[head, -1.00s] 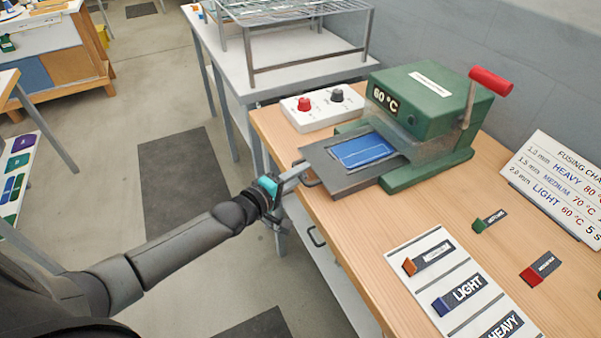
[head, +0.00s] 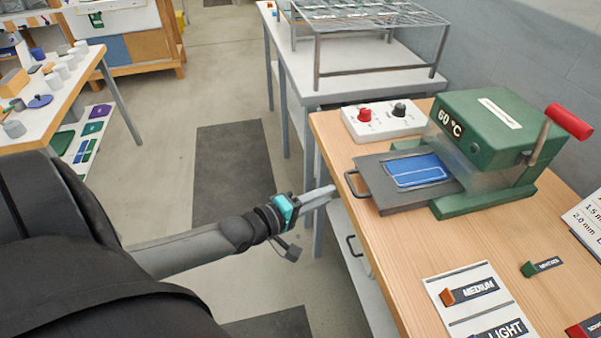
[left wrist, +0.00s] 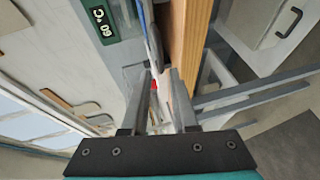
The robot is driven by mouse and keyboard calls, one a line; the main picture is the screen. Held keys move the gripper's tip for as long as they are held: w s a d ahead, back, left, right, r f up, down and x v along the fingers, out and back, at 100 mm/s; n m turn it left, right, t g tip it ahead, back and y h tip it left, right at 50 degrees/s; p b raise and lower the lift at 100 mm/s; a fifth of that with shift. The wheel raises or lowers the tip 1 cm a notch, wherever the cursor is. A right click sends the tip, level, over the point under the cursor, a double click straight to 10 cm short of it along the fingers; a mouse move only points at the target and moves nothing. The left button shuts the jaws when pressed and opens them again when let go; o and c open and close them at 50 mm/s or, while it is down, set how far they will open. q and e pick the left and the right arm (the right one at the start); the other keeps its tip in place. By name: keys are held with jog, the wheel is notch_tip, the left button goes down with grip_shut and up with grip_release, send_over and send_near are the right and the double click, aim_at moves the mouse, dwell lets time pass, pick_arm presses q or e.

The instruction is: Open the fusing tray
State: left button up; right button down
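The fusing tray (head: 385,203) is a dark grey plate sticking out of the left side of the green press (head: 492,130). A blue piece (head: 418,171) lies on it, fully exposed. The tray's loop handle (head: 352,184) faces left, over the table edge. My left gripper (head: 334,192) is just left of the handle, its fingertips apart from it. In the left wrist view its two fingers (left wrist: 158,98) are spread with no object gripped between them. My right gripper is not in view.
A white control box (head: 383,121) with red and black knobs stands behind the tray. The press has a red-handled lever (head: 568,121). A drawer handle (head: 354,246) sits below the table edge. Label cards (head: 480,300) lie at front. A wire rack (head: 375,50) stands behind.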

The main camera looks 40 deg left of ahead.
pick_arm(q)
jog(key=v, duration=0.6)
jog(key=shift+p, duration=0.45)
jog(key=s+a+f+m+g+y+b, duration=0.15)
jog(key=s+f, duration=0.25)
jog(key=f, duration=0.6)
jog(key=s+f+m+g+y+b, duration=0.1)
jog(key=s+f+m+g, duration=0.25)
jog(key=f, duration=0.55)
jog(key=s+a+f+m+g+y+b, duration=0.15)
jog(key=s+f, duration=0.25)
jog(key=f, duration=0.6)
jog(key=s+d+f+m+g+b, duration=0.1)
jog(key=s+d+f+m+g, duration=0.3)
jog(key=s+f, duration=0.4)
jog(key=s+d+f+m+g+b, duration=0.1)
jog(key=s+d+f+m+g, duration=0.2)
jog(key=s, duration=0.9)
jog(key=d+f+m, duration=0.3)
jog(key=d+f, duration=0.1)
jog(key=shift+s+d+f+g, duration=0.35)
jog(key=shift+f, duration=0.05)
